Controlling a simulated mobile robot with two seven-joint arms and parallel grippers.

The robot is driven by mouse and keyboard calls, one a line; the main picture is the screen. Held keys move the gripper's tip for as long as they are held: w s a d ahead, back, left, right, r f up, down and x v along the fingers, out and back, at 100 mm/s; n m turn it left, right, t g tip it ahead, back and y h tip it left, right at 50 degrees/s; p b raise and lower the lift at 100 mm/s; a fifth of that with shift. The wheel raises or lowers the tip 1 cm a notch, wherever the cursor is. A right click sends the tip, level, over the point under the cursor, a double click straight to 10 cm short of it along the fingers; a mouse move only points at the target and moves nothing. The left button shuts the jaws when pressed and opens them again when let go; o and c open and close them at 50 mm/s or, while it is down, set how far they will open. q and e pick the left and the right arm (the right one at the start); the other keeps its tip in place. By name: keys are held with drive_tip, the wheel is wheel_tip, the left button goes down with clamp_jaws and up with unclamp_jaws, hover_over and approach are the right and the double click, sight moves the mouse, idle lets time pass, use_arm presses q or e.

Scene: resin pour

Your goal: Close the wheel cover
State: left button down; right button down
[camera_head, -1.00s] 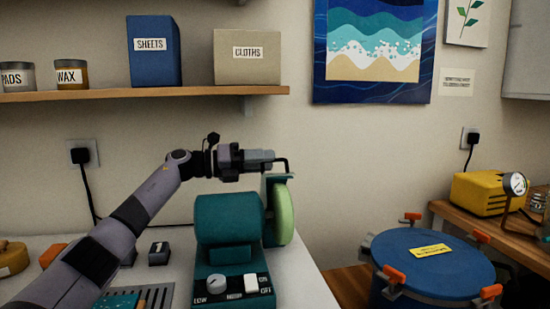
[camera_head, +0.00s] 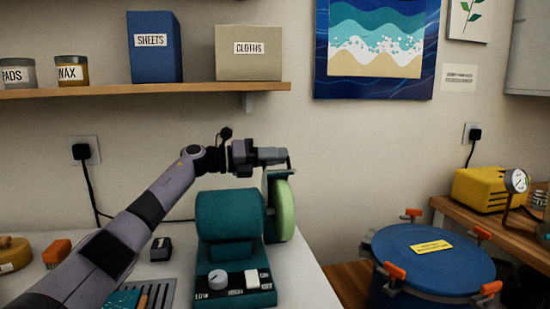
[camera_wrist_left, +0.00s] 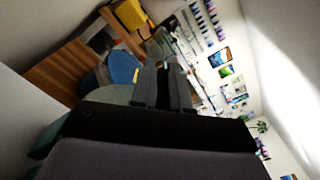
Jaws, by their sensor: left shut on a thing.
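A teal bench machine (camera_head: 229,215) with a pale green wheel (camera_head: 284,212) on its right side stands on the white worktop. The teal wheel cover (camera_head: 268,178) sits around the wheel's left and upper edge; the wheel's right face shows bare. A thin dark handle (camera_head: 289,163) rises at the top of the cover. My left gripper (camera_head: 283,157) is above the wheel, shut on this handle. In the left wrist view the gripper's two dark fingers (camera_wrist_left: 163,85) are close together; what lies between them is hard to make out. My right gripper is not in view.
The machine's control panel, with a knob (camera_head: 217,279) and a switch, faces front. A blue lidded pot (camera_head: 433,258) with orange clamps stands at right. A shelf (camera_head: 150,90) with boxes and jars runs above my arm. The wall behind the wheel is clear.

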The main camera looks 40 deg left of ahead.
sight(281, 171)
use_arm(q)
drive_tip(key=shift+s+d+r+m+b, duration=0.3)
drive_tip(key=shift+s+d+m+b, duration=0.2)
drive_tip(key=shift+d+m, duration=0.15)
drive_tip(key=shift+s+d+r+m+b, duration=0.35)
drive_tip(key=shift+s+d+m, duration=0.15)
drive_tip(key=shift+m, duration=0.25)
drive_tip(key=s+d+m+b, duration=0.1)
drive_tip(key=d+m, duration=0.1)
drive_tip(key=shift+s+d+r+m+b, duration=0.2)
drive_tip(key=shift+s+r+m+b, duration=0.1)
drive_tip(key=shift+s+b, duration=0.1)
drive_tip(key=shift+s+d+r+m+b, duration=0.1)
drive_tip(key=shift+s+d+m+b, duration=0.4)
drive_tip(key=shift+m, duration=0.2)
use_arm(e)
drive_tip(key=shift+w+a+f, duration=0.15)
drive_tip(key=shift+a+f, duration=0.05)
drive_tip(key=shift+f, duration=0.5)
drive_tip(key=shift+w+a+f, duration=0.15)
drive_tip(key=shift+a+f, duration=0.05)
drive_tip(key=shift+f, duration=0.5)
use_arm(q)
drive_tip(key=shift+d, duration=0.1)
drive_tip(key=c, duration=1.2)
unclamp_jaws()
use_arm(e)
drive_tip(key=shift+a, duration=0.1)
